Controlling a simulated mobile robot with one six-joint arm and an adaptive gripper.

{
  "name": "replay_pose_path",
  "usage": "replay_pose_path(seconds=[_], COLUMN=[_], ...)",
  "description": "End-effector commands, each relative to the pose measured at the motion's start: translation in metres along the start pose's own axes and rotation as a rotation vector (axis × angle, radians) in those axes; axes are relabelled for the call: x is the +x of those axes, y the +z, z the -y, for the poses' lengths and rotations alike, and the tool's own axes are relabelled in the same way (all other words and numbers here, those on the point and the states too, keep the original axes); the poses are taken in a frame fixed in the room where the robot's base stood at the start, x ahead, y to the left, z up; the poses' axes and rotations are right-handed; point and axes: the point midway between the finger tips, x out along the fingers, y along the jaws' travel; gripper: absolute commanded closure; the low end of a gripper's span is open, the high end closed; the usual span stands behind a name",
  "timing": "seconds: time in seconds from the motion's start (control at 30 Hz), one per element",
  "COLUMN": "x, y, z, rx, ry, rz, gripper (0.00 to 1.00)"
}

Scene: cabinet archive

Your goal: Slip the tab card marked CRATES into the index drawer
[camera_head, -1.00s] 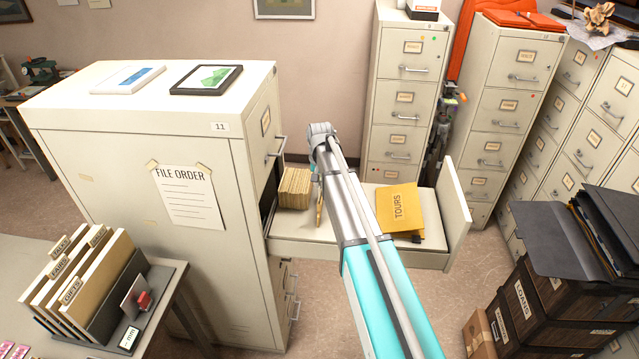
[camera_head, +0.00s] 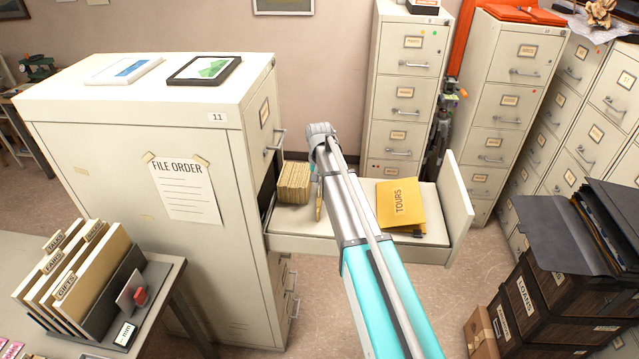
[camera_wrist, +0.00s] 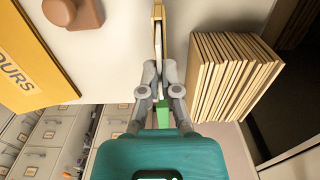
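The index drawer (camera_head: 345,247) is pulled out from the cream cabinet numbered 11. A block of tan cards (camera_head: 293,182) stands upright at its cabinet end; it also shows in the wrist view (camera_wrist: 228,78). My gripper (camera_wrist: 159,72) is closed around a thin tan card (camera_wrist: 158,22), which stands on edge, apart from the block with a narrow gap. In the head view this card (camera_head: 319,207) shows as a narrow upright strip over the drawer, partly hidden by my arm. No CRATES marking is readable. I cannot tell whether the card touches the drawer floor.
A yellow TOURS folder (camera_head: 401,203) lies in the drawer near its front panel (camera_head: 455,210). A brown knobbed thing (camera_wrist: 75,12) shows beside it in the wrist view. A folder rack (camera_head: 145,300) stands at left. Dark LOANS crates (camera_head: 545,310) stand at right.

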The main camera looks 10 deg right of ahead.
Motion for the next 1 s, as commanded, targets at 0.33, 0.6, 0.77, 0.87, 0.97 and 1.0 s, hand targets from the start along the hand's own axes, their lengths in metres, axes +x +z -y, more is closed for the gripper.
replay_pose_path(seconds=[0.33,0.6,0.77,0.87,0.97,1.0], x=[0.011,0.016,0.016,0.016,0.016,0.016], y=[0.0,0.0,0.0,0.0,0.0,0.0], z=[0.001,0.001,0.0,0.0,0.0,0.0], rx=[-0.001,-0.001,-0.001,-0.001,-0.001,-0.001], ry=[0.0,0.0,0.0,0.0,0.0,0.0], rz=[0.0,0.0,0.0,0.0,0.0,0.0], gripper=[1.0,0.93,0.63,0.51,0.51,0.51])
